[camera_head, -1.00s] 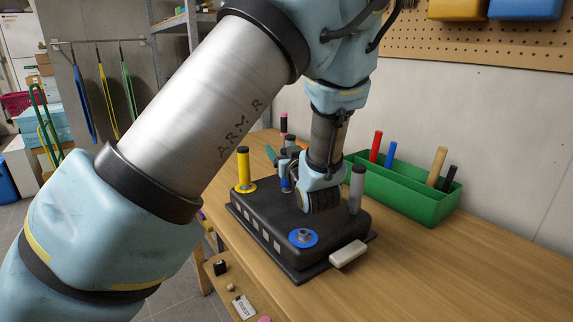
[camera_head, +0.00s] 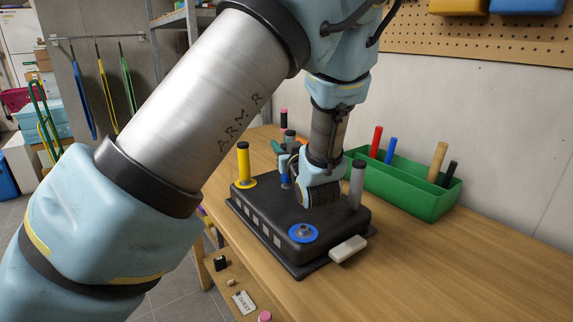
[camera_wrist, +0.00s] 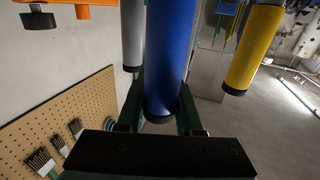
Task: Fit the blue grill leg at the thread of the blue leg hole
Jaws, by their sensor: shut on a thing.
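The blue grill leg (camera_wrist: 168,55) is between the two dark green fingers of my gripper (camera_wrist: 162,112) in the wrist view. My gripper is shut on it. In the head view only a small blue strip of the leg (camera_head: 285,181) shows beside my wrist, over the far part of the black grill body (camera_head: 268,206). The blue leg hole (camera_head: 303,233) is a blue ring with a grey centre at the grill's near corner, with nothing on it. The leg is well apart from it. My wrist hides much of my gripper in the head view.
A yellow leg (camera_head: 243,163) and a grey leg (camera_head: 357,185) stand upright on the grill. A green bin (camera_head: 415,195) with several coloured rods is on the right. A white block (camera_head: 348,248) lies by the grill. The bench's right front is clear.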

